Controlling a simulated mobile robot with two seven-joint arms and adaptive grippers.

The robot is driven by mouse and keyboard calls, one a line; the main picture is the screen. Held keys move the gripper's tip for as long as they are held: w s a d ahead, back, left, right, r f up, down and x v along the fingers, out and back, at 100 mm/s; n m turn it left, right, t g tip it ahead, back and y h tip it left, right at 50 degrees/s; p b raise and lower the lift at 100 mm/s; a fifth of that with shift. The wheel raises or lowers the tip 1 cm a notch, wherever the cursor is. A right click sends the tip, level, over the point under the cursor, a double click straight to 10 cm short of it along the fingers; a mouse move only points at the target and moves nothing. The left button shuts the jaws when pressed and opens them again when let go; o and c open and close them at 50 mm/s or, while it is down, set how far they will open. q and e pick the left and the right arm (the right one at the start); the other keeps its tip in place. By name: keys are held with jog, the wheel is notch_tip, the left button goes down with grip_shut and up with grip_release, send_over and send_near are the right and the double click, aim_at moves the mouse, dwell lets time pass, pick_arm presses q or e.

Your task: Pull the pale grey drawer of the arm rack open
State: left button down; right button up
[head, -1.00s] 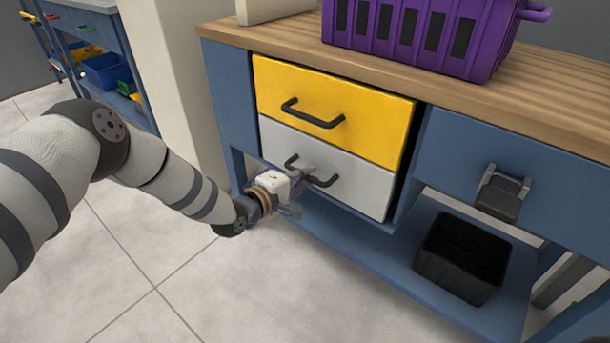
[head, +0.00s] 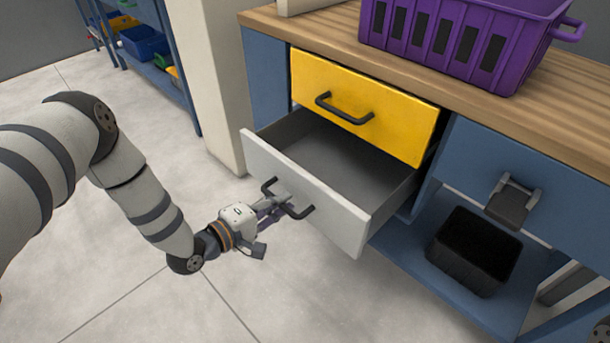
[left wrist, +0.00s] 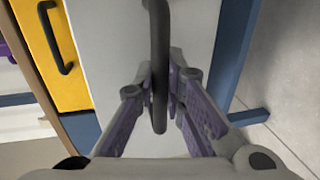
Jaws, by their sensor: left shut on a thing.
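The pale grey drawer (head: 300,190) stands pulled well out of the bench, below the closed yellow drawer (head: 362,105). Its inside looks empty. My left gripper (head: 278,201) is shut on the dark bar handle (head: 298,213) on the drawer's front. In the left wrist view the handle (left wrist: 160,60) runs between the two purple-padded fingers (left wrist: 163,105), with the grey drawer front (left wrist: 110,50) behind it. My right gripper does not show.
A purple crate (head: 450,45) sits on the wooden bench top (head: 265,22). A black bin (head: 475,250) stands on the blue lower shelf (head: 400,255). A blue panel with a latch (head: 512,200) is at the right. The floor in front of the drawer is clear.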

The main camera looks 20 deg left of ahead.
pick_arm(q)
jog(key=f+p+v, duration=0.1)
jog(key=v, duration=0.7)
jog(key=shift+f, duration=0.3)
jog(key=shift+s, duration=0.1)
jog(key=c, duration=1.7)
grip_release()
jog(key=shift+o, duration=0.2)
jog(key=v, duration=1.2)
